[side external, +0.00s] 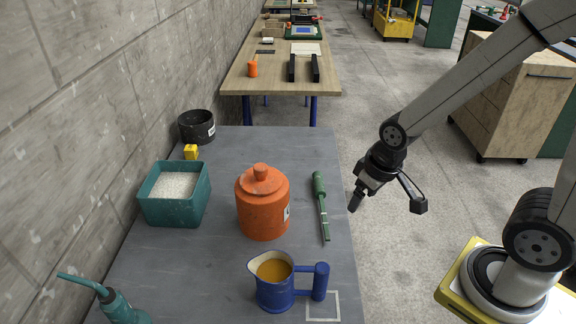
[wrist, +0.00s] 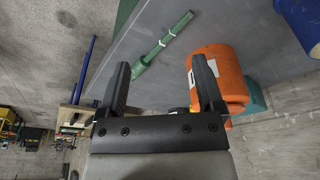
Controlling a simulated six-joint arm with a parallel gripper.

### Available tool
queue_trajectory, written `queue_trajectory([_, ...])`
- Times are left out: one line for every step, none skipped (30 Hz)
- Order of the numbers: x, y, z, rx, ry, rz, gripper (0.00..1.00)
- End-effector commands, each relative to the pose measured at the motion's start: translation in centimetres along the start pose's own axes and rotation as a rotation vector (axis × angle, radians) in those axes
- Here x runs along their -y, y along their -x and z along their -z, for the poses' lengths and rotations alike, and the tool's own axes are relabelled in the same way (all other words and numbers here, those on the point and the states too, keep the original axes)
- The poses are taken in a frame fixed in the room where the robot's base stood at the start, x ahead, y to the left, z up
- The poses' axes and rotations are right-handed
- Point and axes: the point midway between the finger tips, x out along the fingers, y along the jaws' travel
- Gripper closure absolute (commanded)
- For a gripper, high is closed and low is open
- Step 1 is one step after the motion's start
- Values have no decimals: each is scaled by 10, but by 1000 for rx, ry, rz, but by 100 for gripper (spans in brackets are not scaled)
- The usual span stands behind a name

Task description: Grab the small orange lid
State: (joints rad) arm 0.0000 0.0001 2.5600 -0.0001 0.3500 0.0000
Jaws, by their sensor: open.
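The small orange lid (side external: 261,179) has a round knob and sits on top of the orange jar (side external: 263,212) on the grey table. The jar also shows in the wrist view (wrist: 225,75), partly behind one finger; I cannot make out the lid clearly there. My gripper (side external: 356,203) is off the right edge of the table, to the right of the jar and apart from it. In the wrist view my gripper (wrist: 160,85) is open, with nothing between its fingers.
A green tool (side external: 320,205) lies between the jar and my gripper. A blue jug (side external: 273,292) of orange liquid stands in front. A teal tub (side external: 174,212) of white grains, a yellow block (side external: 191,152) and a black pot (side external: 197,127) stand left, near the wall.

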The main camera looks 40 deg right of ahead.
Motion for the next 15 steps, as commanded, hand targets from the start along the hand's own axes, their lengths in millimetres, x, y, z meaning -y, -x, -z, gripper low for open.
queue_trajectory([0,0,0,0,0,0,14])
queue_trajectory([0,0,0,0,0,0,14])
queue_trajectory([0,0,0,-1,0,0,14])
queue_trajectory([0,0,0,-2,1,0,14])
queue_trajectory([0,0,1,-4,1,-1,14])
queue_trajectory([0,-1,2,-10,3,-2,14])
queue_trajectory([0,-1,3,-15,5,-2,14])
queue_trajectory([0,-1,5,-22,7,-4,14])
queue_trajectory([-1,-2,8,-35,11,-5,14])
queue_trajectory([-1,-3,10,-47,16,-7,14])
queue_trajectory([-1,-4,14,-61,22,-9,14])
queue_trajectory([-1,-5,18,-83,30,-12,14])
queue_trajectory([-1,-6,22,-102,37,-13,14])
queue_trajectory([-1,-7,27,-124,46,-15,14])
queue_trajectory([-1,-9,34,-155,57,-16,14])
